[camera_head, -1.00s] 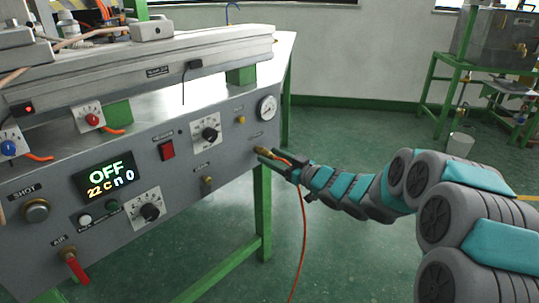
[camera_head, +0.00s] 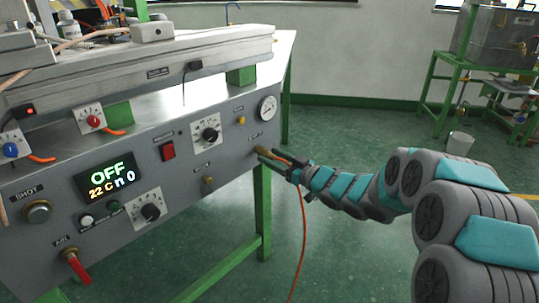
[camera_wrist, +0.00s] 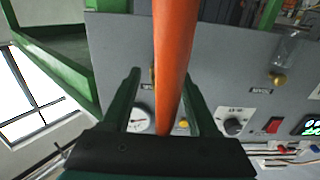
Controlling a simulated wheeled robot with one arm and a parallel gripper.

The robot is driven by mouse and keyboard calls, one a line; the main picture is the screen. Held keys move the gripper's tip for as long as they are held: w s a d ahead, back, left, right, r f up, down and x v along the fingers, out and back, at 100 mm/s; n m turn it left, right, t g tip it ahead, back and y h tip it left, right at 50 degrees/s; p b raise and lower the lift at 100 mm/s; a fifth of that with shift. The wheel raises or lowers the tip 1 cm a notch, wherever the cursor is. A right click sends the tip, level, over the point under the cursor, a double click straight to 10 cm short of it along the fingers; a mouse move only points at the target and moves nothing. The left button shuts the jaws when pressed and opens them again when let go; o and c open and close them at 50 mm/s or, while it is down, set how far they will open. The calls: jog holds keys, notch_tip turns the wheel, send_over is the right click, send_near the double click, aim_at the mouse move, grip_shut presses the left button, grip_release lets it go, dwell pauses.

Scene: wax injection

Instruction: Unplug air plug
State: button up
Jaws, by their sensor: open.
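The machine's grey front panel (camera_head: 225,165) has a brass air fitting (camera_head: 260,149) at its right end, below the gauge. The orange air hose (camera_head: 303,235) hangs down from my gripper's area towards the floor. My gripper (camera_head: 268,156) is at the fitting, its fingers pointing at the panel. In the wrist view the green fingers (camera_wrist: 165,85) stand apart on either side of the orange hose (camera_wrist: 174,70), which crosses close to the camera. A bit of brass fitting (camera_wrist: 152,76) shows behind the hose. The plug itself is mostly hidden, and finger contact cannot be told.
A pressure gauge (camera_head: 267,108) sits just above the fitting. Another brass fitting (camera_head: 208,181), knobs and a red switch (camera_head: 167,151) are to the left. A green table leg (camera_head: 262,210) stands below. The floor to the right is open.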

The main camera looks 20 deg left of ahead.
aim_at(275, 158)
grip_shut()
dwell(0.4)
dwell(1.0)
jog(key=shift+p+v, duration=0.45)
jog(key=shift+v, duration=2.5)
